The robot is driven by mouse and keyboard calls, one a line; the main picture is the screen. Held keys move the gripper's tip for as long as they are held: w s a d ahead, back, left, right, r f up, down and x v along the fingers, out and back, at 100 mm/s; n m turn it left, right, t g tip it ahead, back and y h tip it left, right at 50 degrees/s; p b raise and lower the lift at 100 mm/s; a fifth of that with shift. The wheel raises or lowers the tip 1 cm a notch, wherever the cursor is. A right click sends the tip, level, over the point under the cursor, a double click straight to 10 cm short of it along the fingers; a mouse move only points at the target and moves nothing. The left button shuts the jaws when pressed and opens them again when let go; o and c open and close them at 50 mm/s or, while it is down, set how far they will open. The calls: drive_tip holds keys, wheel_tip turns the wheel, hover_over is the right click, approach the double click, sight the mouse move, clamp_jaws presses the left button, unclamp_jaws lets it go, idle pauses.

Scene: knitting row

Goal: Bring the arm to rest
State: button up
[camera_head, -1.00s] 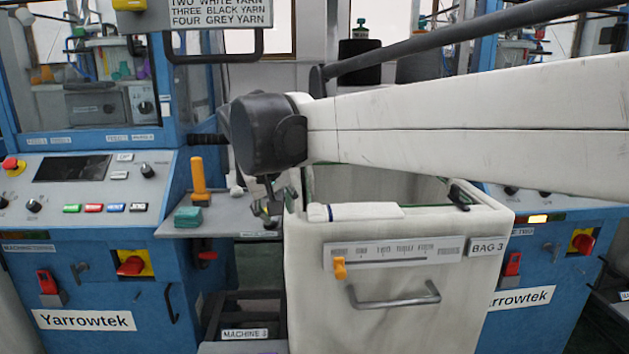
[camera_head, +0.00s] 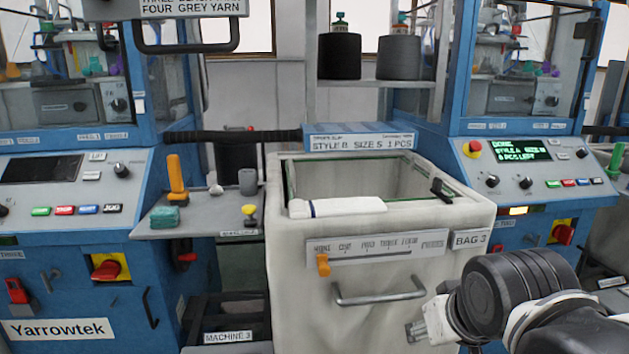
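My arm is folded low at the bottom right of the head view, in front of the right machine and beside the bag. My gripper (camera_head: 418,330) points left, just in front of the lower right part of the white bag bin (camera_head: 300,300). I see only a small grey end of it; the fingers are too small and foreshortened to tell open from shut. Nothing visible hangs from it. I cannot tell whether it touches the bin.
A side shelf (camera_head: 215,228) holds an orange-handled tool (camera_head: 175,180), a teal block (camera_head: 165,217) and a yellow-topped item (camera_head: 249,213). Blue machines stand left (camera_head: 70,270) and right (camera_head: 540,190). Black (camera_head: 339,56) and grey (camera_head: 399,58) yarn cones stand on the back shelf.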

drive_tip(key=s+d+f+m, duration=0.1)
drive_tip(key=s+d+f, duration=0.1)
drive_tip(key=s+f, duration=0.2)
wheel_tip(320, 180, up, 16)
drive_tip(key=p, duration=1.5)
drive_tip(key=shift+w, duration=0.2)
